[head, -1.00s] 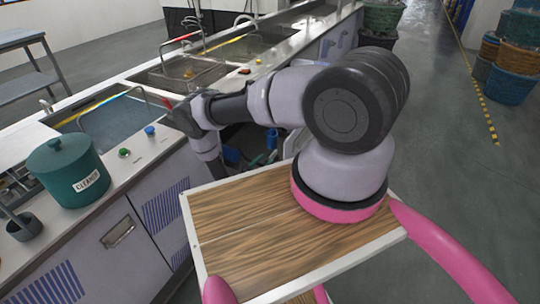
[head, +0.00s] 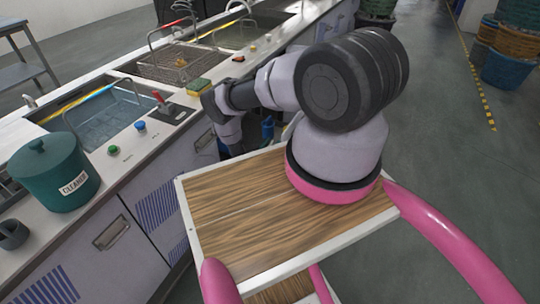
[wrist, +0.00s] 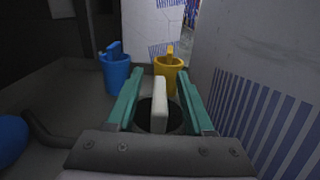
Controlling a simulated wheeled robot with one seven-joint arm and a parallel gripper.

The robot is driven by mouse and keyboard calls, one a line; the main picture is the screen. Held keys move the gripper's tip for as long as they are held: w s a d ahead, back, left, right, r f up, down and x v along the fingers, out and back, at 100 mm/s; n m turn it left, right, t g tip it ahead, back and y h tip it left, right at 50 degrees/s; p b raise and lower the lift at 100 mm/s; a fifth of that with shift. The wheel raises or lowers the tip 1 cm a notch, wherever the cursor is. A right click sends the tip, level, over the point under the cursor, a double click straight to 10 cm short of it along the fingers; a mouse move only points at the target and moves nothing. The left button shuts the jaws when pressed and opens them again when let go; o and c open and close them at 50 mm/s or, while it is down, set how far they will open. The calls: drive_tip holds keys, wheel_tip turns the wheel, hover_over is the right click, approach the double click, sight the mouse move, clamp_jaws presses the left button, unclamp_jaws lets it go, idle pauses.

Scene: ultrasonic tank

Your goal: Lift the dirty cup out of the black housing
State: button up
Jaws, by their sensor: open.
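In the wrist view, my gripper (wrist: 160,100) is open, its two teal fingers on either side of a white upright piece (wrist: 159,100). That piece stands at a round dark housing (wrist: 148,117), partly hidden behind the fingers and the gripper's front plate. I cannot tell from this view how much of the white piece belongs to the cup, or whether a finger touches it. The cup's body and its dirt are not clearly visible. In the head view my arm reaches down at the counter's front, and the gripper is hidden there.
Beyond the fingers stand a blue bucket (wrist: 115,72) and a yellow bucket (wrist: 168,75). A slatted pale panel (wrist: 265,115) is close on the right. A blue rounded thing (wrist: 10,138) lies at left. The counter holds a green cleaner pot (head: 50,178) and a water tank (head: 105,122).

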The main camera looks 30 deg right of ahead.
drive_tip(key=shift+x, duration=0.8)
clamp_jaws()
idle(0.8)
